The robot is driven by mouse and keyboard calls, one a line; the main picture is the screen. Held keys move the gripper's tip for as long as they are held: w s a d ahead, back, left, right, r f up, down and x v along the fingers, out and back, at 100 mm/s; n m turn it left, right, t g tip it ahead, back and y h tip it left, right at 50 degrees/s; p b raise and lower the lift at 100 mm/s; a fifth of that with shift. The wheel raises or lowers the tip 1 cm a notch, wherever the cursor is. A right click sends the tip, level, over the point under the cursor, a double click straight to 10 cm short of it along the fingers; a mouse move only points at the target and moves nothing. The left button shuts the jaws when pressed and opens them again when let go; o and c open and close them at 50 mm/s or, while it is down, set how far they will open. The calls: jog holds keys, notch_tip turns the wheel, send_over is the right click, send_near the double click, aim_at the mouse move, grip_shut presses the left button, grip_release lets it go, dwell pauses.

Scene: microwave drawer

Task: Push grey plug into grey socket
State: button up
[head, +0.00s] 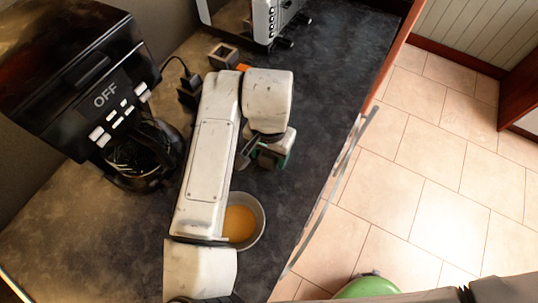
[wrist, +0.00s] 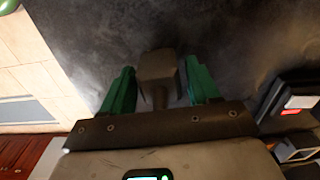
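In the wrist view, a grey block with a narrow stem, seemingly the grey plug (wrist: 158,68), sits between the two green fingers of my gripper (wrist: 161,88). The fingers are spread to about the block's width. Whether they press on it is unclear. In the head view my gripper (head: 272,158) is low over the counter, partly hidden by my white arm, and the plug cannot be made out with certainty. A grey box with a dark opening, likely the grey socket (head: 223,55), stands at the back of the counter. It also seems to show at the wrist view's lower right (wrist: 298,148).
A black coffee maker (head: 112,95) stands at the left. A dark block (head: 189,92) with a cable sits near it. A toaster-like appliance (head: 258,18) stands at the back. A bowl with orange contents (head: 242,222) is beside my arm. The dark counter (head: 335,85) is clear at the right.

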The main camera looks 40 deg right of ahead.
jog(key=c, duration=0.8)
jog(key=shift+r, duration=0.1)
jog(key=shift+r, duration=0.1)
jog(key=shift+r+p, duration=1)
jog(key=shift+p, duration=0.9)
jog(key=shift+r, duration=1.85)
